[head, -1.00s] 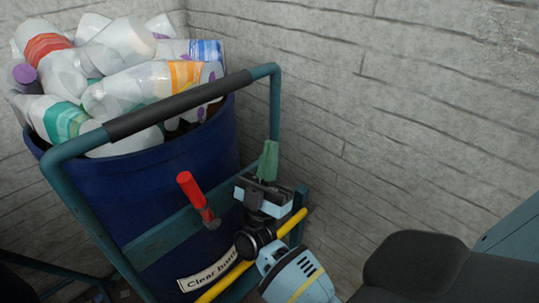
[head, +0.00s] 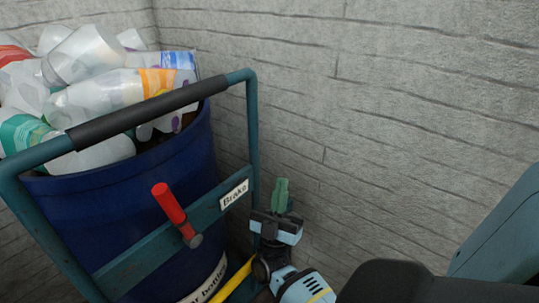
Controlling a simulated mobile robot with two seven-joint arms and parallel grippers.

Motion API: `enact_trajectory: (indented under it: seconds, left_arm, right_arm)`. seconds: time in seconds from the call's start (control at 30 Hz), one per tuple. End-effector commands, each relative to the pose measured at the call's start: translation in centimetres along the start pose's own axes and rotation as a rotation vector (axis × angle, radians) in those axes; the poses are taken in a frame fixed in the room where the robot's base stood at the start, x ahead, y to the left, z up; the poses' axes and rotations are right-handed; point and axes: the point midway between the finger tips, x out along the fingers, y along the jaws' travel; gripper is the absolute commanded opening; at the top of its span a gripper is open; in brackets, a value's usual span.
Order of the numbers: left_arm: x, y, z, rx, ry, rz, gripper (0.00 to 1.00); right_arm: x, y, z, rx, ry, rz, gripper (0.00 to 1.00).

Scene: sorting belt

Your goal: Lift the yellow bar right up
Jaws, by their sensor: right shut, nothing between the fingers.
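The yellow bar (head: 232,283) runs slantwise at the bottom of the head view, low on the trolley. Its lower end leaves the picture and its upper part is hidden behind my right wrist. My right gripper (head: 281,196) has green fingers that point up, close together, with nothing between them. It is to the right of the trolley's upright, above and right of the visible bar, and is not holding it. My left gripper is not in view.
The teal trolley frame (head: 255,130) has a dark handle grip (head: 130,112), a red lever (head: 170,205) and a "Brake" label (head: 234,194). It holds a blue barrel (head: 110,220) full of plastic bottles (head: 110,90). A grey wall (head: 400,110) stands close behind.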

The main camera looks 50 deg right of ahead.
Motion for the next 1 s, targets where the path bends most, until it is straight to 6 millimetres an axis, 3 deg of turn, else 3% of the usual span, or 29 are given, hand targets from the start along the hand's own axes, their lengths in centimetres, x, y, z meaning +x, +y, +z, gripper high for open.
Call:
enact_trajectory:
  seconds: [0.47, 0.63, 0.77, 1.0]
  left_arm:
    - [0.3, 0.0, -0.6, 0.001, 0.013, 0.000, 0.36]
    - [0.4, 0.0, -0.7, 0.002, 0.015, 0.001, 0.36]
    - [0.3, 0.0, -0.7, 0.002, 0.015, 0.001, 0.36]
    - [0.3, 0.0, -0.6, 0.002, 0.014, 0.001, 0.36]
  right_arm:
    - [-0.2, 0.1, 0.5, 0.001, 0.000, -0.001, 0.00]
    - [-1.7, -0.2, 0.5, 0.042, -0.016, -0.104, 0.00]
    - [-5.6, -0.7, 0.4, 0.145, -0.074, -0.348, 0.00]
    - [-17.1, 0.4, -0.8, 0.353, -0.344, -0.900, 0.00]
